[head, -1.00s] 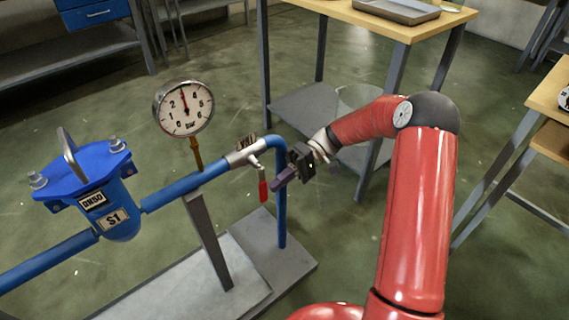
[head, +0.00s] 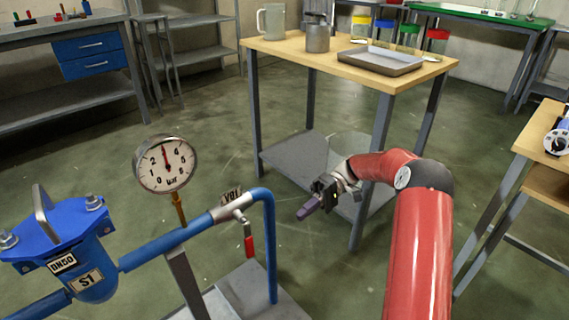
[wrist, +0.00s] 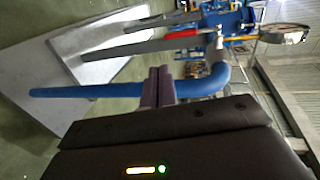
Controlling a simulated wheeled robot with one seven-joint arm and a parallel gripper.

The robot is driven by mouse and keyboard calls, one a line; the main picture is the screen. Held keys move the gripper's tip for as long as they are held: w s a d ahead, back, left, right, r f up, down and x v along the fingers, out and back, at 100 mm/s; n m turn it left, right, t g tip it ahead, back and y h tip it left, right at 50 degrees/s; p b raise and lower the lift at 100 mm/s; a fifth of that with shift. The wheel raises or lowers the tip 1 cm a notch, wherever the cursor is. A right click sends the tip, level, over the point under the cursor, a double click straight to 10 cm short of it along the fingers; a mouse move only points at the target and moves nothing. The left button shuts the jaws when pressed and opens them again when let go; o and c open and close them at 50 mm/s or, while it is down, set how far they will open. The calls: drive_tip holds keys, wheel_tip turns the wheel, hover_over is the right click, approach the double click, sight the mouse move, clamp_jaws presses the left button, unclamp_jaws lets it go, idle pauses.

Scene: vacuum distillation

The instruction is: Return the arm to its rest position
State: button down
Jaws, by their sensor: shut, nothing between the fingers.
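My gripper (head: 309,208) is in the middle of the head view, to the right of the blue pipe rig and clear of it. Its fingers are together and hold nothing. My red arm reaches to it from the lower right, bent at the elbow. In the wrist view the shut purple fingers (wrist: 158,87) point toward the blue pipe (wrist: 100,90), which passes beyond them. The valve V81 (head: 232,208) has a red handle (head: 249,246) that hangs down, apart from my gripper.
A pressure gauge (head: 166,164) and a blue strainer S1 (head: 75,250) stand on the rig at left. A wooden-topped table (head: 330,62) with a tray (head: 381,61) and jugs stands behind my gripper. Another table (head: 545,130) is at right. Open floor lies between them.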

drive_tip(key=s+a+r+m+t+h, duration=0.1)
drive_tip(key=s+r+m+t+h, duration=0.3)
drive_tip(key=s+r+t+h, duration=0.55)
drive_tip(key=s+d+r+m+t+h, duration=0.1)
drive_tip(key=s+d+r+t, duration=0.1)
drive_tip(key=s, duration=0.7)
drive_tip(key=s+d+r+m+t+h, duration=0.1)
drive_tip(key=s+d+r+m+t, duration=0.1)
drive_tip(key=s, duration=0.6)
drive_tip(key=shift+s+d+r+t+h, duration=0.4)
drive_tip(key=shift+d+r+t, duration=0.2)
drive_tip(key=shift+d, duration=0.25)
